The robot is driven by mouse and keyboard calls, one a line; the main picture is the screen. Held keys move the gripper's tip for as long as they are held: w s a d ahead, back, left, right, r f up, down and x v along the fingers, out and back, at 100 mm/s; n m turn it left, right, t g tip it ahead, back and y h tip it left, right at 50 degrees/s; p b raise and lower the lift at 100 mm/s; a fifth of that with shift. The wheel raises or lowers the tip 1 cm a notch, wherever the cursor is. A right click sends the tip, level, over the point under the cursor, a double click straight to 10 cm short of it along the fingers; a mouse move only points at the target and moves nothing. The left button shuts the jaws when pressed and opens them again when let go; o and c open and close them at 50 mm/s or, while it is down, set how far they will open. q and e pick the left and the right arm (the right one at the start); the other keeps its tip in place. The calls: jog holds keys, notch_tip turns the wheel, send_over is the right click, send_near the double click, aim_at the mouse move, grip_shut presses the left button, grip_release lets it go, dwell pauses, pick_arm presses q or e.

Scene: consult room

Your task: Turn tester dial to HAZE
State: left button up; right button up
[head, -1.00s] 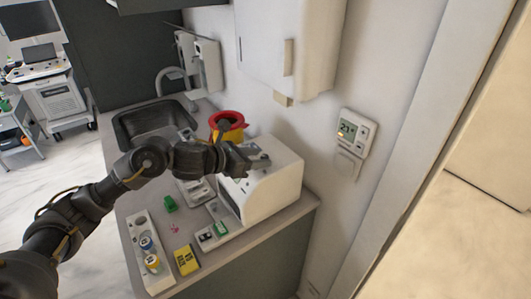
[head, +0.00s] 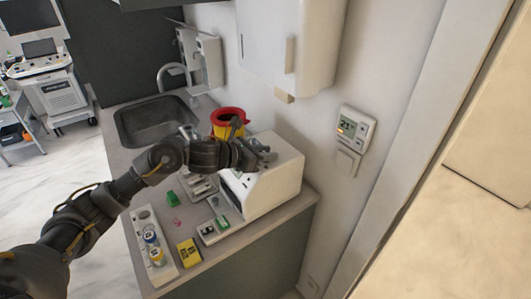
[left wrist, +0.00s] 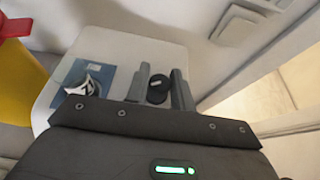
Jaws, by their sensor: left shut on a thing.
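The tester is a white box (head: 275,188) standing on the counter against the wall. Its white top also shows in the left wrist view (left wrist: 120,50). A black round dial (left wrist: 157,90) is on its top, between the two fingers of my left gripper (left wrist: 160,86). My left gripper (head: 262,155) is over the tester's top in the head view, shut on the dial. The gripper body hides part of the top, and I cannot read the dial's setting. A blue label with a picture (left wrist: 85,77) lies beside the dial. My right gripper is not in view.
A red-and-yellow sharps bin (head: 229,116) stands close behind the gripper. In front lie a yellow box (head: 188,256), a green piece (head: 172,196) and a white tray with vials (head: 142,222). A sink (head: 150,122) is farther back. A thermostat (head: 355,127) is on the wall.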

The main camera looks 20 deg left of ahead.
pick_arm(q)
jog(key=shift+d+f+n+t+y+b, duration=0.1)
jog(key=shift+f+n+t+y+b, duration=0.05)
jog(key=shift+n+t+y+b, duration=0.9)
jog(key=shift+n+y, duration=0.95)
jog(key=shift+y, duration=0.1)
jog(key=shift+n+t+y+b, duration=0.3)
jog(key=shift+n+t+y, duration=0.15)
jog(key=shift+n+y, duration=0.5)
jog(key=n+y, duration=0.2)
jog(key=y, duration=0.1)
jog(key=shift+r+n, duration=0.2)
jog(key=shift+n, duration=0.05)
jog(key=shift+n+g+y+p, duration=0.3)
jog(key=shift+n+y+p, duration=0.3)
jog(key=shift+n+y, duration=1.3)
jog(key=shift+f+y, duration=0.1)
jog(key=shift+y, duration=0.15)
jog(key=o, duration=1)
